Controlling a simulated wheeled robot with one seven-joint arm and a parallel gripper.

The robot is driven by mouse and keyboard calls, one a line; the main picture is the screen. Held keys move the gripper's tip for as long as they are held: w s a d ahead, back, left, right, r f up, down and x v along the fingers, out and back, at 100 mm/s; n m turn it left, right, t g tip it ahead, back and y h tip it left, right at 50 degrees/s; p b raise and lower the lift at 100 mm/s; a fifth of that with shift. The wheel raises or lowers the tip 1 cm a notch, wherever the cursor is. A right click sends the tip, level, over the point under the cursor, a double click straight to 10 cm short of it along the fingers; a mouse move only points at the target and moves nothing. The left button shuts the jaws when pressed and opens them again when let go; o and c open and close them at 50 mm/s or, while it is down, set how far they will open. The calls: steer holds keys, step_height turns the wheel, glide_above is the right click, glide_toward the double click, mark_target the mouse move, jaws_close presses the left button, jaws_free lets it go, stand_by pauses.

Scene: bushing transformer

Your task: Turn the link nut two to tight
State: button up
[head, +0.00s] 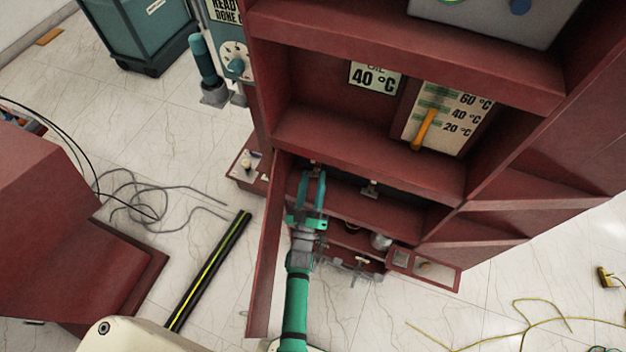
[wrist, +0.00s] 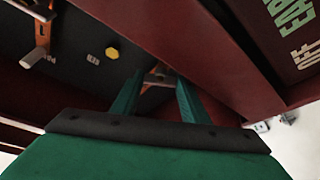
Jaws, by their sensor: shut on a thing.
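My teal gripper (head: 314,180) reaches into a low compartment of the red cabinet in the head view. In the wrist view my gripper (wrist: 160,80) has its two fingers converging on a small grey fitting (wrist: 158,71) by a copper-coloured strip, which I take to be link nut two. The jaws are shut on it; the fingers partly hide it, so its turn angle cannot be told. Another copper link with a grey nut (wrist: 42,36) is at the upper left of the wrist view, apart from my gripper. A similar grey fitting (head: 370,188) shows right of my gripper in the head view.
A red panel edge (head: 268,250) stands close left of my arm. A yellow hexagonal piece (wrist: 112,53) is on the dark panel. Shelves with a temperature gauge (head: 440,118) are above. A black and yellow bar (head: 208,270) and cables (head: 150,195) lie on the floor.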

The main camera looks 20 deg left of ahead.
steer(key=o, duration=1.1)
steer(key=shift+c, duration=0.2)
steer(key=v, duration=1)
steer(key=shift+s, duration=0.35)
steer(key=shift+c, duration=0.6)
